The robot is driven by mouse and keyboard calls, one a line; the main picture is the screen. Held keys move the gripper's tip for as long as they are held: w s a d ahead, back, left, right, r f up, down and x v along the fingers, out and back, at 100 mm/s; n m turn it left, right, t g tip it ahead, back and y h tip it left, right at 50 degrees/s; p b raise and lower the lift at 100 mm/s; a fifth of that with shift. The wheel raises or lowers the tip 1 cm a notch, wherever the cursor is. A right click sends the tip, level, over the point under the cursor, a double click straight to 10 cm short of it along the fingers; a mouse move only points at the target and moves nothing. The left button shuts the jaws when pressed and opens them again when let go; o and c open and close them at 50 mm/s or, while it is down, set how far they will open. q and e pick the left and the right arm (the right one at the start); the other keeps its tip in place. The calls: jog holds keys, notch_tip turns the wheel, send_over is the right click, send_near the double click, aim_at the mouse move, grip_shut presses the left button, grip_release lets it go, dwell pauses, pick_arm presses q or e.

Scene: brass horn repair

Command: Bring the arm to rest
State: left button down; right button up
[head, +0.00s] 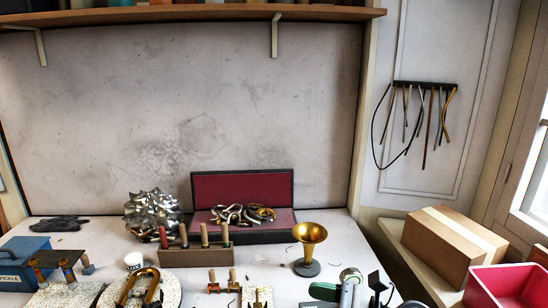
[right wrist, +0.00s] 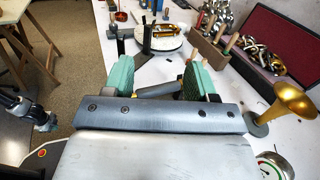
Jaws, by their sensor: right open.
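My right gripper (right wrist: 158,78) is open in the right wrist view, with its two green-padded fingers well apart. A grey and tan cylindrical piece (right wrist: 155,80) shows in the gap between them; I cannot tell whether it touches either finger. In the head view part of the right gripper (head: 334,292) shows at the bottom edge, right of centre, in front of the brass horn bell (head: 310,234). The bell stands upright on a dark round base, apart from the gripper. My left gripper is not in the head view.
A round dial gauge (head: 350,275) is close beside the right gripper. A wooden tool block (head: 195,256), an open red-lined case (head: 242,190) and a round pad with a brass piece (head: 165,288) occupy the bench. A red bin (head: 507,286) and cardboard box (head: 452,240) are at right.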

jog(key=d+r+m+t+h, duration=0.1)
jog(key=d+m+t+h, duration=0.5)
jog(key=m, duration=0.8)
jog(key=d+m+t+h, duration=0.2)
jog(key=m+t+h, duration=0.2)
jog(key=m+t, duration=0.7)
jog(key=s+d+f+m+g+h, duration=0.3)
jog(key=f+m+g+h, duration=0.15)
jog(key=m, duration=0.35)
jog(key=s+d+f+m+g+h, duration=0.35)
jog(key=f+m, duration=0.25)
jog(key=m, duration=0.2)
jog(key=s+a+f+m+g+y, duration=0.1)
jog(key=s+f+m+g, duration=0.4)
jog(key=s, duration=0.4)
jog(key=s+a+f+m+g+y, duration=0.1)
jog(key=s+f+m+g, duration=0.2)
jog(key=s+f+g, duration=0.45)
notch_tip(320, 180, down, 23)
jog(key=s, duration=0.2)
jog(key=s+d+f+g, duration=0.1)
jog(key=s+d+f, duration=0.2)
jog(key=s+f, duration=1.3)
jog(key=shift+f+n+h, duration=0.2)
jog(key=shift+n+h, duration=0.1)
